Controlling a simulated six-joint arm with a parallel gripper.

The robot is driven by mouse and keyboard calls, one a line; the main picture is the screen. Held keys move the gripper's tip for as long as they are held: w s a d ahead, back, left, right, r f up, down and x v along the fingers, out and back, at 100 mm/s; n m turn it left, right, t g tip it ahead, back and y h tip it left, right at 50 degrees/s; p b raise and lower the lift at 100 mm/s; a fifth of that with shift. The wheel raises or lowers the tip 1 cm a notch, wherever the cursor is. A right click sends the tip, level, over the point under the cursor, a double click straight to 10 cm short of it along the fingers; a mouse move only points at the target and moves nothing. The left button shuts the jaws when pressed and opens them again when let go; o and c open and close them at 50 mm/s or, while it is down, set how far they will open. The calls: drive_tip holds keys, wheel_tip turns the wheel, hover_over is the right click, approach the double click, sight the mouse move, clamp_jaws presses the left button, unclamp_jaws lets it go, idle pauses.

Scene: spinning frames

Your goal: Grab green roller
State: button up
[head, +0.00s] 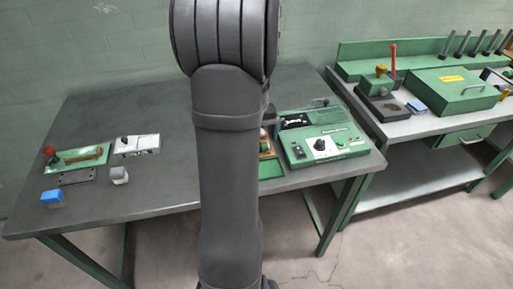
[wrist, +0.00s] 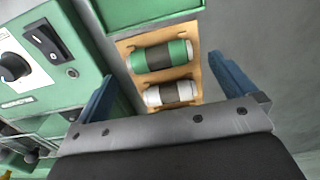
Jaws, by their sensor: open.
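The green roller (wrist: 160,56) lies in a tan wooden holder (wrist: 122,47) in the wrist view; it has a dark band around its middle. A white roller (wrist: 170,94) with a similar dark band lies beside it, nearer my gripper. My gripper (wrist: 164,75) is open, with its two blue fingers apart on either side of the holder. Nothing is between the fingertips in its grasp. In the head view my arm covers much of the holder, and I cannot make out the green roller there.
A green control box (head: 322,145) with a black knob stands right beside the holder, close to the left finger in the wrist view. A green tray (head: 78,158), a blue block (head: 52,198) and a grey block (head: 119,175) are on the left of the dark table (head: 160,195).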

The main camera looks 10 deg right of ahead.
wheel_tip(320, 180, down, 4)
drive_tip(key=shift+f, duration=0.1)
drive_tip(key=c, duration=1.1)
